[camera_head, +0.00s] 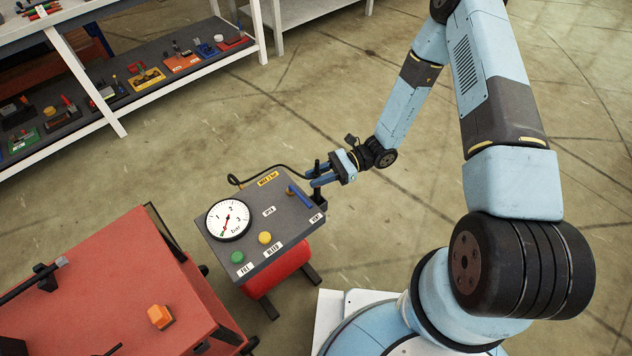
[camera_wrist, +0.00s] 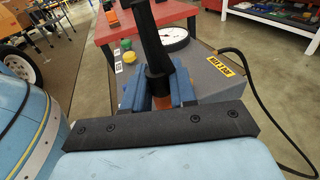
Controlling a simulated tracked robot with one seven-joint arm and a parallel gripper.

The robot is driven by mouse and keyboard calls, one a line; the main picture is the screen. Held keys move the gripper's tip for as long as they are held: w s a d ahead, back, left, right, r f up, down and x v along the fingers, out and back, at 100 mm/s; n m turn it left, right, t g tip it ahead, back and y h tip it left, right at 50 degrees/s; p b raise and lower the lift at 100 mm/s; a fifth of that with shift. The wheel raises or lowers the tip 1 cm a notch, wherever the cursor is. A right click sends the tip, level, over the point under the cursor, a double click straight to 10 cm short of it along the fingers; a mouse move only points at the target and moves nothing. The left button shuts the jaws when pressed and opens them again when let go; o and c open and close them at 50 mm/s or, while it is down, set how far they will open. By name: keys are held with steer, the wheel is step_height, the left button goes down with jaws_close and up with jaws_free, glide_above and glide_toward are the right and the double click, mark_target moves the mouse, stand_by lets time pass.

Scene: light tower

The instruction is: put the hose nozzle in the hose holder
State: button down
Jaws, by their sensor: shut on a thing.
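The black hose nozzle (camera_wrist: 152,45) stands roughly upright between the blue fingers of my gripper (camera_wrist: 156,88) in the wrist view. In the head view my gripper (camera_head: 318,178) is shut on the nozzle (camera_head: 317,167), just past the far right edge of the grey gauge panel (camera_head: 265,212).
The black hose (camera_head: 284,166) runs from the panel's back corner to the nozzle and loops at right in the wrist view (camera_wrist: 262,95). The pressure gauge (camera_head: 228,220) and red cart (camera_head: 135,285) lie left.

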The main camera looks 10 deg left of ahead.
steer(key=shift+w+a+f, duration=0.1)
steer(key=shift+f, duration=0.15)
steer(key=shift+w+f, duration=0.1)
steer(key=shift+f, duration=2.05)
steer(key=c, duration=0.9)
jaws_free()
